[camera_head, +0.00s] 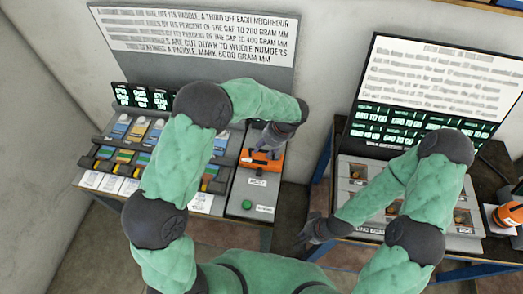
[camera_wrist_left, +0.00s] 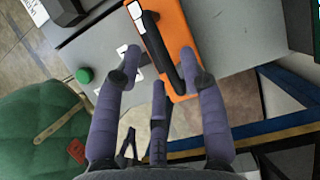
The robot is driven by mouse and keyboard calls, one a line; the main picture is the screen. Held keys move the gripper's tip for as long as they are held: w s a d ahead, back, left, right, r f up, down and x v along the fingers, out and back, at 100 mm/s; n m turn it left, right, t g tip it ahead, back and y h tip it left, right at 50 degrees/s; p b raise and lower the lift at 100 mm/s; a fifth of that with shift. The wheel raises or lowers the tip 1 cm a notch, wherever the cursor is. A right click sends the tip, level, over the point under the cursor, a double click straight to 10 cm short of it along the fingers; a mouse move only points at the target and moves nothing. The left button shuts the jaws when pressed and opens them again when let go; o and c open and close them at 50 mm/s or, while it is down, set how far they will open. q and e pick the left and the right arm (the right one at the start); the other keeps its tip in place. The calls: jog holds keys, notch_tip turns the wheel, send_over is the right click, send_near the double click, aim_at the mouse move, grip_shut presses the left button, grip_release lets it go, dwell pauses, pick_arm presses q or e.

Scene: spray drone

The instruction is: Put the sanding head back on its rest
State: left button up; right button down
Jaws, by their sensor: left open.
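An orange block with a black bar handle, which looks like the sanding head (camera_head: 254,163), sits on the grey panel (camera_head: 238,193) at the right end of the left bench. It also shows in the left wrist view (camera_wrist_left: 181,20), tilted in the picture. My left gripper (camera_head: 272,142) is open over its far right part, with the fingers on both sides of the handle in the left wrist view (camera_wrist_left: 165,75). Contact cannot be told. My right gripper (camera_head: 318,230) is at the front left edge of the right bench; its fingers are too small to read.
A green button (camera_head: 246,204) is on the panel in front of the orange block. Rows of coloured paddles (camera_head: 113,155) lie left of it. The right bench holds a tray of compartments (camera_head: 380,224) and another orange device (camera_head: 508,214). A floor gap separates the benches.

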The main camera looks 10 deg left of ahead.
pick_arm(q)
jog(key=v, duration=0.8)
jog(key=shift+d+r+p, duration=0.2)
jog(key=shift+r+p, duration=0.15)
